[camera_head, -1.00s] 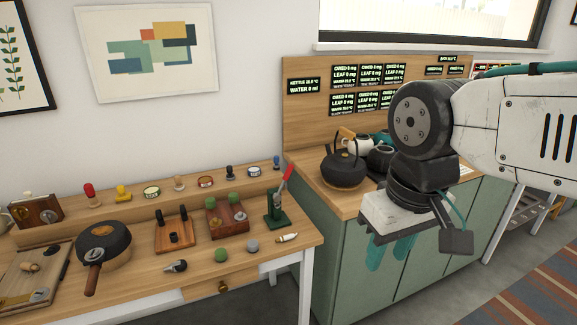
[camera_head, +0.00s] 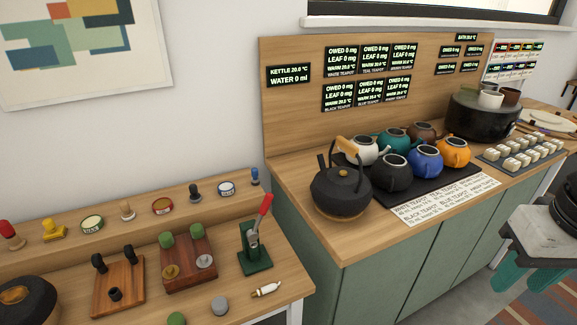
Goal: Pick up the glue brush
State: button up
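I cannot pick out the glue brush with certainty. A small white piece with a tan end (camera_head: 267,289) lies near the front right corner of the left bench, but it is too small to name. Thin stick-like items (camera_head: 535,131) lie at the far right beyond the black drum, also too small to tell apart. My gripper (camera_head: 525,277) is at the right edge, in front of the green cabinet, partly cut off by the frame. Its two teal fingers are apart, with nothing seen between them.
The left bench holds stamps, tins, wooden blocks and a red-handled press (camera_head: 256,245). The green cabinet's top (camera_head: 350,238) carries a black kettle (camera_head: 341,190), several teapots on a dark mat, a black drum (camera_head: 482,115) and a tray of pale cubes (camera_head: 520,152).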

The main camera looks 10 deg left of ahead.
aim_at(255, 182)
jog(key=u, duration=0.25)
jog(key=i, duration=0.9)
jog(key=u, duration=0.75)
